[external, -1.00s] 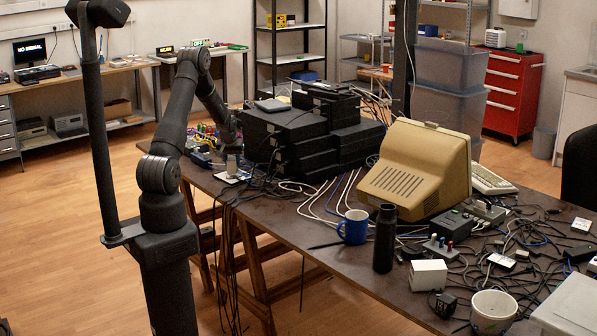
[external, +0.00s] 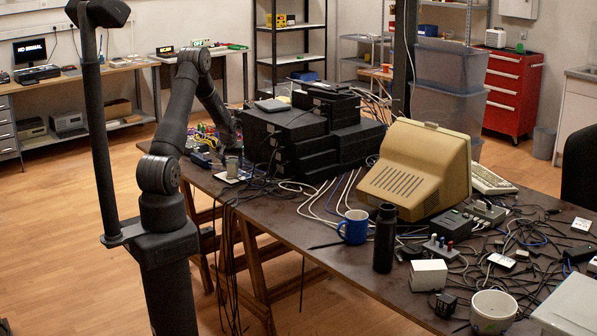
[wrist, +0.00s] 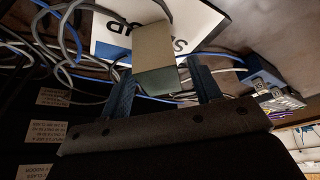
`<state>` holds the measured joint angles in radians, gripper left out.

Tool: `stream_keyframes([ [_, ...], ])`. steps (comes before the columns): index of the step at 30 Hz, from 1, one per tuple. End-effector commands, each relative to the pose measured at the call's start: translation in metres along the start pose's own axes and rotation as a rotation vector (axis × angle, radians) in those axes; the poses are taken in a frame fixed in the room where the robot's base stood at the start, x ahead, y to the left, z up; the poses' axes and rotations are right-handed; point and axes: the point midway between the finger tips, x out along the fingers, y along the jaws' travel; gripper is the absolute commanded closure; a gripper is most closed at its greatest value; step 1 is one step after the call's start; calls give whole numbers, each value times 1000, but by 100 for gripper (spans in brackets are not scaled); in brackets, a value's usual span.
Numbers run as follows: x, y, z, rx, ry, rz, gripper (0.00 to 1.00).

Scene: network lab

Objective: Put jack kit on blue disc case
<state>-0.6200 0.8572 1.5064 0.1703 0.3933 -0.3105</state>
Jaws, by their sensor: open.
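A small beige box with a grey-green end, which I take to be the jack kit (wrist: 155,47), is between the spread fingers of my gripper (wrist: 163,88) in the wrist view. Gaps show between the box and both fingers. Behind it lies a flat white case with blue edging and dark lettering, which I take to be the blue disc case (wrist: 108,45). In the external view the box (external: 232,166) stands on or over the pale case (external: 224,179) near the table's far left edge. My gripper (external: 229,150) is just above it; its fingers are hard to make out there.
Stacked black network units (external: 290,140) stand right beside my gripper. Loose cables (wrist: 65,30) run around the case. A blue box (wrist: 262,76) lies to the right in the wrist view. A blue mug (external: 353,227) and black bottle (external: 384,240) stand farther along the table.

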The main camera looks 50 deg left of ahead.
Motion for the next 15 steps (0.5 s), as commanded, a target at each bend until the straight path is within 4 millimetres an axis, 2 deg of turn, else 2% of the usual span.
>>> stream_keyframes([
  [15,-88,0,0,0,1,1,42],
])
